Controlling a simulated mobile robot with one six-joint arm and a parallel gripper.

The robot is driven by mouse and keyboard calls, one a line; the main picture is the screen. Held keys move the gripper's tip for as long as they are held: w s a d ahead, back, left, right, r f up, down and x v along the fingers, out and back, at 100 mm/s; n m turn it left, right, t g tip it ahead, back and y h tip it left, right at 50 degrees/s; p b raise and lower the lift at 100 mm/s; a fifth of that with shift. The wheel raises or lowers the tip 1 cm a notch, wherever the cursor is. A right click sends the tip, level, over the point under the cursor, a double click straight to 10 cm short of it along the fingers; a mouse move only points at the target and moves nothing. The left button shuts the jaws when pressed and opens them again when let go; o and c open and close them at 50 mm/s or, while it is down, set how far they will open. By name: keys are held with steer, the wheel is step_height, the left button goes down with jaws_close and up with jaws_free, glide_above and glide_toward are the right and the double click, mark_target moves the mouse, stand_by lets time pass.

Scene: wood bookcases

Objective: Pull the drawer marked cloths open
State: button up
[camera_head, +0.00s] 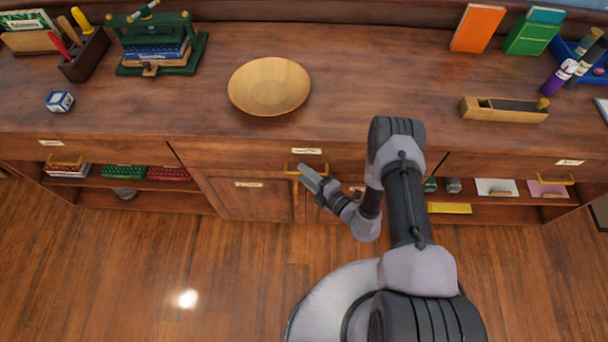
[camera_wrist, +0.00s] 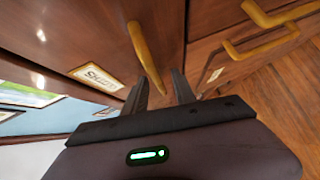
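The middle drawer (camera_head: 235,153) of the wood bookcase has a pale label (camera_head: 307,151) and a yellow bar handle (camera_head: 290,168). I cannot read the label surely as cloths; in the wrist view its lettering is slanted and blurred (camera_wrist: 97,76). My gripper (camera_head: 305,172) is at this drawer's front, by the handle. In the wrist view my gripper (camera_wrist: 160,86) is open, with the handle (camera_wrist: 147,58) running down between its two fingers. The fingers are apart; I cannot tell whether either touches the handle. The drawer front looks flush with the bookcase.
Labelled drawers are at the left (camera_head: 51,143) and right (camera_head: 570,162), above open shelves. A labelled cupboard door (camera_head: 230,200) is below the middle drawer. A wooden bowl (camera_head: 270,86) and a hand plane (camera_head: 503,110) stand on the top. The floor (camera_head: 150,270) in front is clear.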

steer(key=shift+w+a, duration=0.25)
steer(key=shift+w, duration=0.05)
jaws_close()
stand_by(1.3)
